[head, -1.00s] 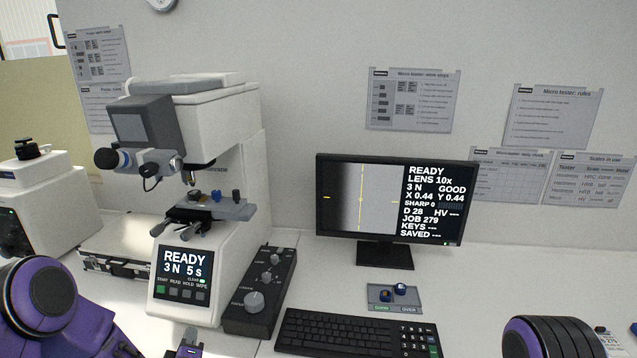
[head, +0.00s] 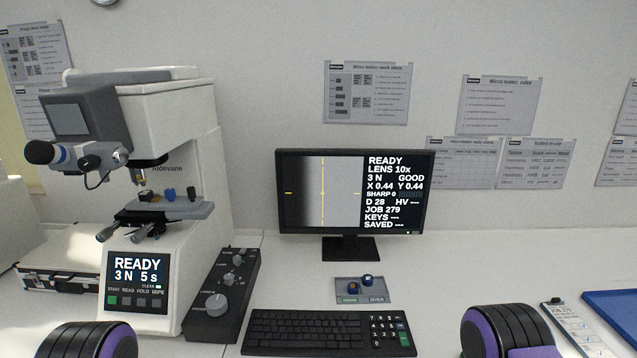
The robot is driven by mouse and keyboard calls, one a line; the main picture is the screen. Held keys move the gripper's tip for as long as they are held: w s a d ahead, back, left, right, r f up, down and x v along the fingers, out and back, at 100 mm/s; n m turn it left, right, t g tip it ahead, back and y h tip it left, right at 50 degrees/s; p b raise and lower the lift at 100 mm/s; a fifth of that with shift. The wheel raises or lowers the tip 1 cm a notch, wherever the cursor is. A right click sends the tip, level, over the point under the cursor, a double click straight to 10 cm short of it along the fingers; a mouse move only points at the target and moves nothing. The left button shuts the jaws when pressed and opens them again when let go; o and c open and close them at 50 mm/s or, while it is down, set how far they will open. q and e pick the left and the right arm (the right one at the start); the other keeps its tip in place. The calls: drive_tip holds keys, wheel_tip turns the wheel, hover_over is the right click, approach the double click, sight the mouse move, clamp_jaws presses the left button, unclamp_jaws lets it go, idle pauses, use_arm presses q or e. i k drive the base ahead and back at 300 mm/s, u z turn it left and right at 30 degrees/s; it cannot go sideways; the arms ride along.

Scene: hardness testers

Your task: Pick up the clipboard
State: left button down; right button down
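What looks like the clipboard (head: 577,331) lies on the white table at the lower right in the head view. It carries a white sheet with small print and a dark clip at its top end. Its lower part is cut off by the picture edge. Black and purple links of my two arms show at the bottom left and bottom right. Neither gripper is in view.
A blue tray (head: 617,307) lies right of the clipboard. A keyboard (head: 318,332), a small tray (head: 362,290), a monitor (head: 350,193) and a black control box (head: 222,297) stand left of it. The hardness tester (head: 137,252) and a case (head: 62,275) are at the left.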

sight(571, 324)
drive_tip(key=z, duration=2.25)
drive_tip(key=i, duration=0.2)
drive_tip(key=u, duration=0.1)
